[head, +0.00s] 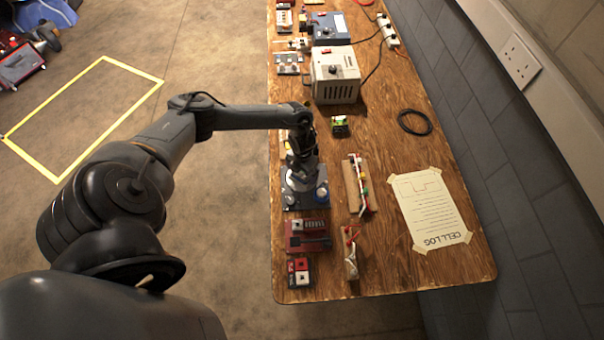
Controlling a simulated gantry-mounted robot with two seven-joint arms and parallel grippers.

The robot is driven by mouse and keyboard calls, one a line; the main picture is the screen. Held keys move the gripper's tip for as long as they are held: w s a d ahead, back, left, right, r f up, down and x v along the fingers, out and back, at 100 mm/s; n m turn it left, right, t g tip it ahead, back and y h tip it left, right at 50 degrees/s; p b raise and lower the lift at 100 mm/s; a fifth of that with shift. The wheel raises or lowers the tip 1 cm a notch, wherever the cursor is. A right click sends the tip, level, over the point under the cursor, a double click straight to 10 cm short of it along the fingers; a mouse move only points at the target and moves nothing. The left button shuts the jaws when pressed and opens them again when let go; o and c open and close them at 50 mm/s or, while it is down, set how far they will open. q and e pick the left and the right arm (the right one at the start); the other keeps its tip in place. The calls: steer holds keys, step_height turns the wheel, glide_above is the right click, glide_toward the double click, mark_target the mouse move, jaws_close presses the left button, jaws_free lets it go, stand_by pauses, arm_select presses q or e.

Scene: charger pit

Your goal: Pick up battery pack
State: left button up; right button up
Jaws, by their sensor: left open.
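The arm that comes in from the left is mine. Its left gripper (304,172) points down over a dark blue charger unit (292,203) with a grey knob and hides part of it. The gripper's jaws are open, and I see nothing held in them. Several things could be the battery pack, and I cannot tell which. A tan block (351,188) with red, white and green parts along its side lies right of the gripper. A smaller tan piece with red leads (351,268) lies nearer the front edge. A small black and green block (340,127) sits farther back. My right gripper is not in view.
Red units (307,243) and (299,282) line the wooden table's left edge. A cream power supply (335,76) and a blue box (329,29) stand farther back. A paper sheet (430,210) is taped at the right, near a black cable ring (414,122). A brick wall borders the table.

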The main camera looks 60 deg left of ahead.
arm_select(q)
steer(key=c, duration=1.4)
